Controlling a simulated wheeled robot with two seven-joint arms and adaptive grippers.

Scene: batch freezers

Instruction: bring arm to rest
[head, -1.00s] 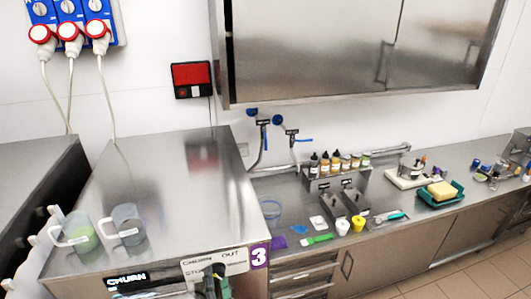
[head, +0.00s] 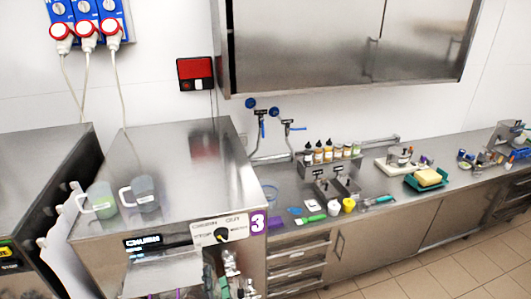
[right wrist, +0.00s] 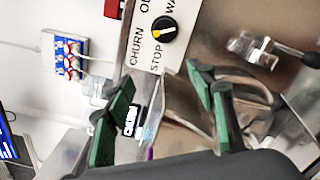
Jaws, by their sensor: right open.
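My right gripper (head: 228,287) is at the bottom of the head view, in front of the freezer marked 3, below its control panel (head: 219,231). In the right wrist view the two green fingers of my right gripper (right wrist: 168,112) stand wide apart with nothing held between them. The black selector knob (head: 222,235) on the panel is clear of the gripper. It also shows in the right wrist view (right wrist: 163,29), beyond the fingers and apart from them, with its yellow mark near STOP. My left gripper is in neither view.
Two clear jugs, one with green contents (head: 101,201) and one empty-looking (head: 146,194), stand on the freezer top (head: 190,165). A steel cabinet (head: 300,45) hangs above.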

